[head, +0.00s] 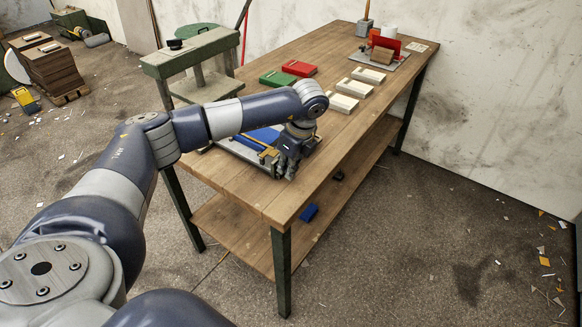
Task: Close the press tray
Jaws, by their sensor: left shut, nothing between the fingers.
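The press (190,50) is a green frame with a black knob on top, standing at the left end of the wooden table. Its tray (238,151) is light grey and lies on the table in front of the press, sticking out towards the right. A blue piece (265,134) lies in the tray, partly hidden by my left arm. My left gripper (284,175) is shut and empty, pointing down at the tray's near right end. I cannot tell whether it touches the tray. My right gripper is not in view.
Green (281,79) and red (299,68) blocks and several cream blocks (354,88) lie behind the gripper on the table (325,165). A red fixture (385,45) stands at the far end. A blue block (309,212) lies on the lower shelf.

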